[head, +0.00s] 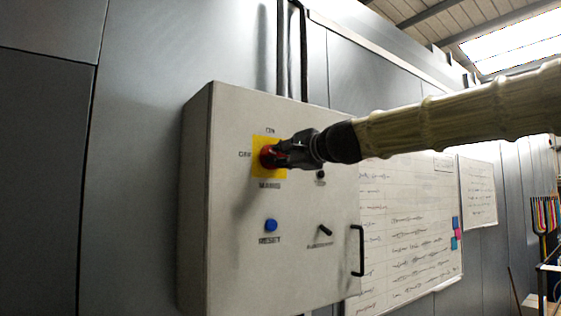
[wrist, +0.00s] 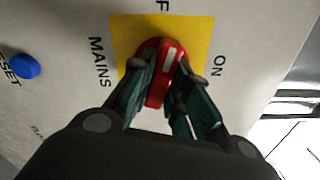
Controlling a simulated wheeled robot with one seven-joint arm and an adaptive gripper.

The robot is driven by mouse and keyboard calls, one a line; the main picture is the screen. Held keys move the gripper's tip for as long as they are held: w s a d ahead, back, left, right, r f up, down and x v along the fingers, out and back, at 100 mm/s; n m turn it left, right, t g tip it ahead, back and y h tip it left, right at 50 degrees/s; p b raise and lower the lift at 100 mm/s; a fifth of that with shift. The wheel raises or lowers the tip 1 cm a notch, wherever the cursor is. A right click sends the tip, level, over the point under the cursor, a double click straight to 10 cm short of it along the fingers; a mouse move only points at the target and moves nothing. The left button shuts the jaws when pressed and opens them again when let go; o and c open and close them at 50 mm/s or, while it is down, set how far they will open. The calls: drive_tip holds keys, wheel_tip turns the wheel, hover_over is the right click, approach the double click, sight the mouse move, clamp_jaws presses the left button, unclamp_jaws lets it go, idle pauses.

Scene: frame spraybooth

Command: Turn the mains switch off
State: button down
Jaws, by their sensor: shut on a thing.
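The mains switch is a red rotary knob (head: 267,158) on a yellow plate (head: 259,143), on the front of a grey control box (head: 228,200). In the head view ON is printed above the plate, OFF to its left and MAINS below. In the wrist view the red knob (wrist: 158,50) has a raised grip with a white mark. The mark points up, close to the partly cut-off OFF label and slightly towards ON. My gripper (head: 281,155) is shut on the knob's grip, one finger on each side (wrist: 166,82). The fingers hide part of the grip.
A blue RESET button (head: 270,225) sits below the switch. A small black knob (head: 321,175), a lower black lever (head: 325,230) and the door handle (head: 358,250) are to the right. A whiteboard (head: 400,235) hangs behind.

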drive_tip(key=shift+n+b, duration=0.6)
drive_tip(key=shift+n, duration=0.9)
drive_tip(key=c, duration=1.4)
unclamp_jaws()
drive_tip(key=shift+d, duration=0.1)
drive_tip(key=shift+o, duration=0.2)
drive_tip(key=shift+s, duration=0.15)
drive_tip(key=v, duration=0.6)
drive_tip(key=shift+s+d, duration=0.2)
drive_tip(key=shift+d, duration=0.15)
drive_tip(key=shift+s, duration=0.1)
drive_tip(key=shift+s+d, duration=0.15)
drive_tip(key=shift+d, duration=0.05)
